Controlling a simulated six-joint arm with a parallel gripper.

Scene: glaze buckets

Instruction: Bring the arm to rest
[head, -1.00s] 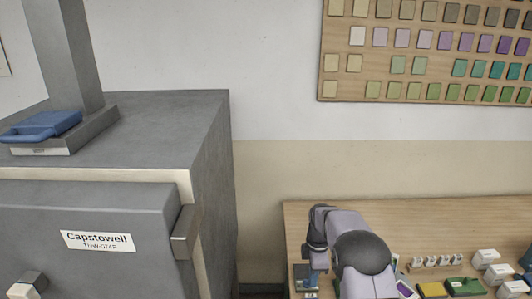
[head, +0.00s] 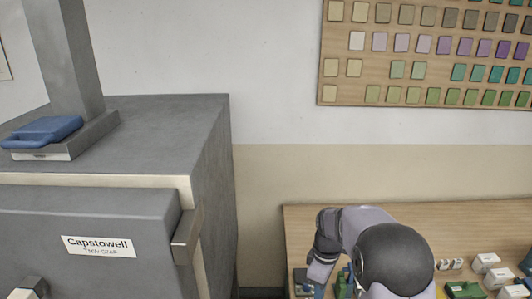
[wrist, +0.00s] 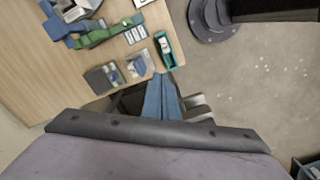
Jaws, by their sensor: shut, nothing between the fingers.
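My gripper (wrist: 162,88) shows in the wrist view as blue fingers lying together, with nothing between them. The fingers are over the edge of the wooden worktable (wrist: 45,75), with the floor beyond to the right. In the head view my arm is bent low over the table (head: 300,225) at the bottom centre right; its dark round joint hides much of what is behind it. The fingertips are hard to make out there.
A teal tray (wrist: 165,50), a grey box (wrist: 103,77) and a green item (wrist: 105,33) lie near the gripper. White boxes (head: 486,262) stand at the table's right. A grey kiln (head: 80,215) fills the left. A tile board (head: 340,68) hangs on the wall.

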